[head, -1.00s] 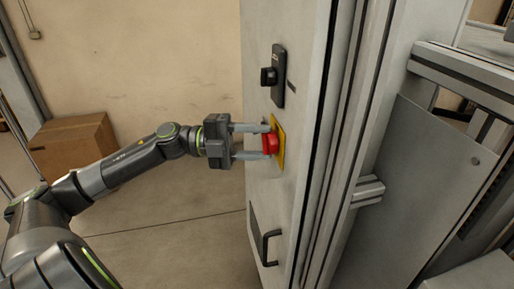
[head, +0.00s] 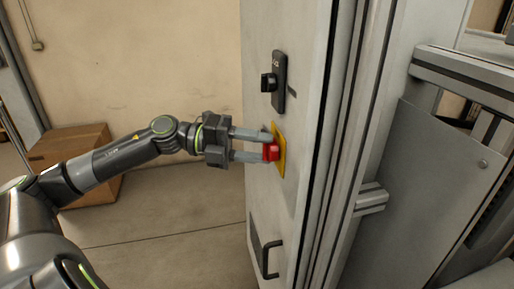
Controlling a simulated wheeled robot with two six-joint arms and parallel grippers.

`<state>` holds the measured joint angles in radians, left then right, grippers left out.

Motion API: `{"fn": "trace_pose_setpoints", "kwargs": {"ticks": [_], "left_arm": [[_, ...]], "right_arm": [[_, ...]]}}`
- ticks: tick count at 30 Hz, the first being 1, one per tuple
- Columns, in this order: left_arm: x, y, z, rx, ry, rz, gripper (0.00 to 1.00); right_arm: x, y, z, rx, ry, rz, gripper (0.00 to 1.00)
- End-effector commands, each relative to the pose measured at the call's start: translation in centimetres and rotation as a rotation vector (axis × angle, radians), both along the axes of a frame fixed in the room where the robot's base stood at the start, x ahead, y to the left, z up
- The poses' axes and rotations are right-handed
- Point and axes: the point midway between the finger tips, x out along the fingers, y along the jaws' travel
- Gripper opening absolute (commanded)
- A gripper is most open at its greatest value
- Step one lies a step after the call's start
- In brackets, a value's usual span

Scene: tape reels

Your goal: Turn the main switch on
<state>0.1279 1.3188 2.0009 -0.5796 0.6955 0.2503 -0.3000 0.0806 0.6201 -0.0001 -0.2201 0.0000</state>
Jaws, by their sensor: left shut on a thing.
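My right gripper is not in view.
The grey cabinet (head: 300,60) has a black handle (head: 268,258) low on its door. A metal frame (head: 465,80) stands to the right. A cardboard box (head: 95,150) lies on the floor by the wall at left. The floor left of the cabinet is clear.

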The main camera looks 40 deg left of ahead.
Motion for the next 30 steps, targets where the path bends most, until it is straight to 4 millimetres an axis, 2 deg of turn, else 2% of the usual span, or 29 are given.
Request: {"fn": "trace_pose_setpoints", "kwargs": {"ticks": [6,7,11,23,30], "left_arm": [[-0.05,-0.02,-0.10,0.001,0.001,-0.002,0.20],[-0.05,-0.02,-0.10,0.001,0.001,-0.002,0.47],[-0.03,-0.01,-0.09,0.001,0.002,-0.002,0.64],[-0.02,0.00,-0.03,-0.001,0.002,-0.001,0.65],[-0.45,0.77,-0.06,0.004,0.007,-0.002,0.65]], "right_arm": [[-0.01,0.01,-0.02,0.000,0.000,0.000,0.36],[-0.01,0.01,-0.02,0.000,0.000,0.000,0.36],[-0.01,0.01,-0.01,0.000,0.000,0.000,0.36],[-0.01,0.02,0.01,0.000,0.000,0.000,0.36],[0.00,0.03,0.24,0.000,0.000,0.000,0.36]]}}
